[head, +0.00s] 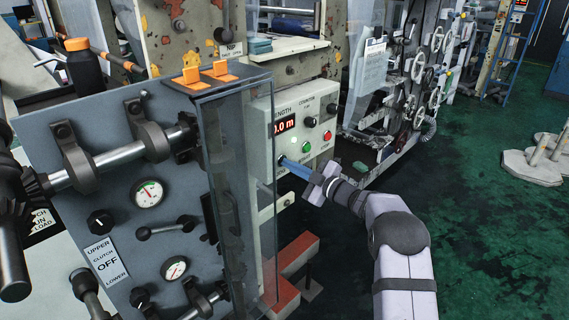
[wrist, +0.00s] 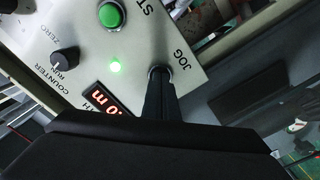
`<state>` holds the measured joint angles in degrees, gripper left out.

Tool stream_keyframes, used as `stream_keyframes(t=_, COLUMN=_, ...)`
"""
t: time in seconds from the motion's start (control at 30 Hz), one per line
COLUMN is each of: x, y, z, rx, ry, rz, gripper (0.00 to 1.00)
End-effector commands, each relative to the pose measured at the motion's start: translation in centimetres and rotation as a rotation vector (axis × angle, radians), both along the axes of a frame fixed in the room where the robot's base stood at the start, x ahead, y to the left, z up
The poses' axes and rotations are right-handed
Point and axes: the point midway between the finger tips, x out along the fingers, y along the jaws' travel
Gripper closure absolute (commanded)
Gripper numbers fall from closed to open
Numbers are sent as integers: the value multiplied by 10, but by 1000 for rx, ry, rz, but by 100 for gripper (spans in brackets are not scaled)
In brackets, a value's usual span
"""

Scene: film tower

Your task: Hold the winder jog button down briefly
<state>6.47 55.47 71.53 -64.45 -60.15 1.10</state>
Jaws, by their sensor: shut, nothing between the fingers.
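The jog button (wrist: 159,70) is on the pale control panel (head: 265,150), by the JOG label; only its rim shows past my fingers. My gripper (head: 284,161) is shut and empty, its blue fingers reaching left to the panel's lower left part. In the wrist view the dark fingertips (wrist: 158,76) lie over the jog button, at or very near it. I cannot tell whether it is pressed in.
The panel also has a lit red length display (head: 286,123), a green button (head: 306,147), a red button (head: 327,136) and a counter knob (head: 310,121). A clear guard (head: 238,190) stands left of my gripper. Green floor (head: 480,240) is open to the right.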

Motion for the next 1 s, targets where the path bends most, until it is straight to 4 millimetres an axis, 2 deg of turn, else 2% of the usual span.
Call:
stream_keyframes(t=0.63, x=-1, y=0, z=2, rx=1, ry=-2, rz=1, gripper=100)
stream_keyframes(t=1.0, x=-17, y=-17, z=1, rx=0, ry=-1, rz=-1, gripper=100)
